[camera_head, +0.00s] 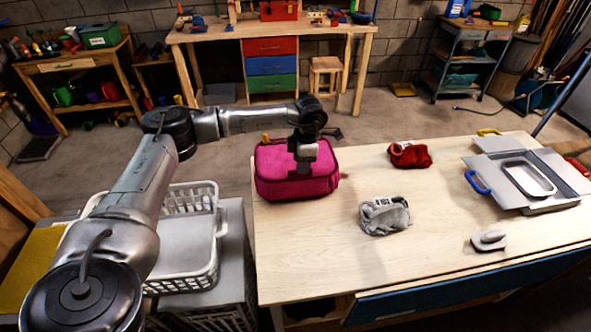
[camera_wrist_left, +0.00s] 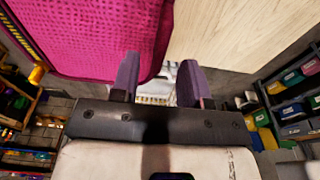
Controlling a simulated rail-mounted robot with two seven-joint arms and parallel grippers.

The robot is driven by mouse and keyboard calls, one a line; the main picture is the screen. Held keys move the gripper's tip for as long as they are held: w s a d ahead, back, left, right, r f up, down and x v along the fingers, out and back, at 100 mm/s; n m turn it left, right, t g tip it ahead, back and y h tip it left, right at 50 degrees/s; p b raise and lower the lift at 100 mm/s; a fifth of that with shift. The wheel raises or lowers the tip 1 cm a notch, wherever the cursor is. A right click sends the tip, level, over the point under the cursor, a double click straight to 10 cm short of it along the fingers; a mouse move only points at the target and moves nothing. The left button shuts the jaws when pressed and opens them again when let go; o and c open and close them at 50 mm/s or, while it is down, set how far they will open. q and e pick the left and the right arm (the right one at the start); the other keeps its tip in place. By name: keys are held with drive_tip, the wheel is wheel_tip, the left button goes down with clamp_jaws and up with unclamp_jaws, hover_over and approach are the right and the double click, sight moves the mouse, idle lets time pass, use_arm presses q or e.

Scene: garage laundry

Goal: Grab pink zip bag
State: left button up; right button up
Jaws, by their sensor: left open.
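The pink zip bag (camera_head: 275,180) sits at the left end of the light wooden table (camera_head: 300,260). My left arm reaches in from the left, and my left gripper (camera_head: 303,170) is at the bag, in front of its right part in the head view. In the left wrist view the bag (camera_wrist_left: 90,30) fills the upper left. I cannot tell whether a finger touches the bag. My right gripper is not in view.
A red cloth item (camera_head: 410,155) and a grey cloth item (camera_head: 385,216) lie right of the bag. A grey open case (camera_head: 535,180) and a small grey object (camera_head: 488,241) are farther right. A white basket (camera_head: 200,255) stands left of the table.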

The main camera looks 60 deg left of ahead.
sight(295, 164)
use_arm(q)
drive_tip(key=shift+s+f, duration=0.2)
drive_tip(key=shift+f, duration=1.75)
drive_tip(key=shift+c, duration=0.4)
clamp_jaws()
drive_tip(key=shift+r, duration=0.1)
